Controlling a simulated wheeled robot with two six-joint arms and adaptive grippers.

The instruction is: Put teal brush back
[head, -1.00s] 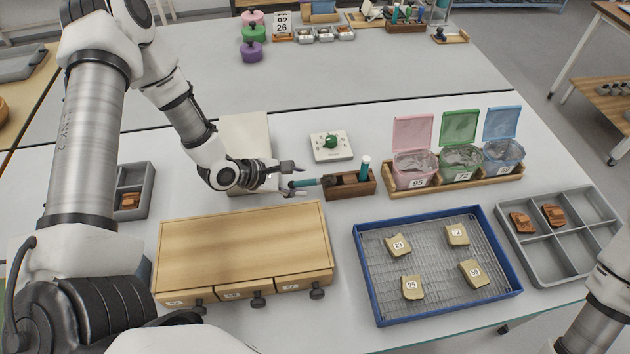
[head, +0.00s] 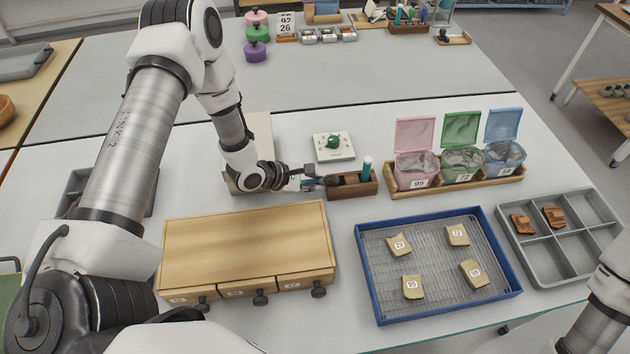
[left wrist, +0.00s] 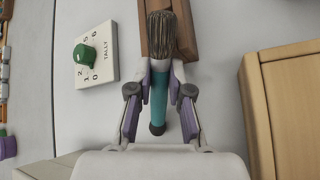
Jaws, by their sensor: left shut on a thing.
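The teal brush (left wrist: 159,98) has a teal handle and dark bristles. In the left wrist view it lies between the fingers of my left gripper (left wrist: 163,80), which is shut on its handle. The bristles point away from my wrist and overlap the wooden holder (left wrist: 180,25). In the head view my left gripper (head: 308,179) is just left of the wooden holder (head: 353,188), and the dark bristles are at the holder's left end. I cannot tell whether they touch it. Another teal tool with a pale top (head: 367,166) stands upright in the holder. My right gripper is out of view.
A tally dial (head: 333,146) lies behind the holder. A wooden drawer box (head: 245,240) is in front of my left gripper. A blue tray (head: 440,308) with several sherds is front right. Lidded bins (head: 460,165) stand right of the holder.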

